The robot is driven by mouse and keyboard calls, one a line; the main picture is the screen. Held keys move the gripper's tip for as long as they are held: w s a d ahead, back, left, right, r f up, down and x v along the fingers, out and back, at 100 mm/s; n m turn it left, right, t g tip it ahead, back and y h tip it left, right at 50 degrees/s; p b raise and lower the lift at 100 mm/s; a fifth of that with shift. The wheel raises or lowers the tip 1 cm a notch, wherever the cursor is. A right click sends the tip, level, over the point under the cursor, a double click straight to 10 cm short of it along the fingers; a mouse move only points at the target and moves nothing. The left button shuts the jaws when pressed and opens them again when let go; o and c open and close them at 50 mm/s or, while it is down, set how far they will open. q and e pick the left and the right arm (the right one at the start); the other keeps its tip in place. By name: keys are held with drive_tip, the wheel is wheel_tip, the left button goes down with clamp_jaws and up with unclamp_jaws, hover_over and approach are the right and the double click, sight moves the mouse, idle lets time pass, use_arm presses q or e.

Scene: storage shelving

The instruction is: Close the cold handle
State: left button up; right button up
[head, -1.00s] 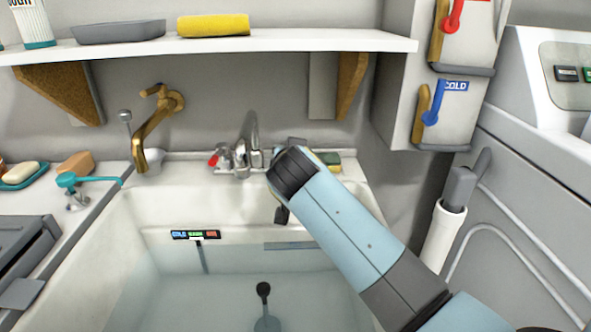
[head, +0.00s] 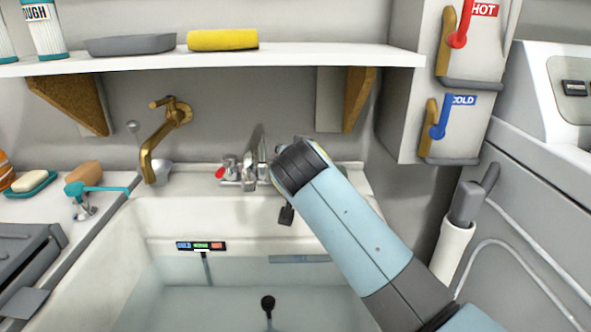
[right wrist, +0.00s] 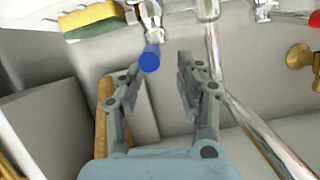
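In the right wrist view, a chrome faucet handle with a blue tip (right wrist: 150,58) points toward my right gripper (right wrist: 153,78). The gripper is open and empty, with one finger on each side of the blue tip; I cannot tell whether either touches it. A blue lever under a COLD label (head: 439,130) is on the wall box. My left gripper is not in view.
A brass faucet (head: 160,140) stands left of the chrome one. A yellow and green sponge (right wrist: 92,20) lies near the blue-tipped handle. A white shelf (head: 300,47) runs above the sink (head: 180,215). The wall box (head: 408,85) and a grey panel bound the right side.

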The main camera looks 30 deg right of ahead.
wheel_tip(320, 180, up, 7)
drive_tip(key=shift+r, duration=0.1)
idle(0.7)
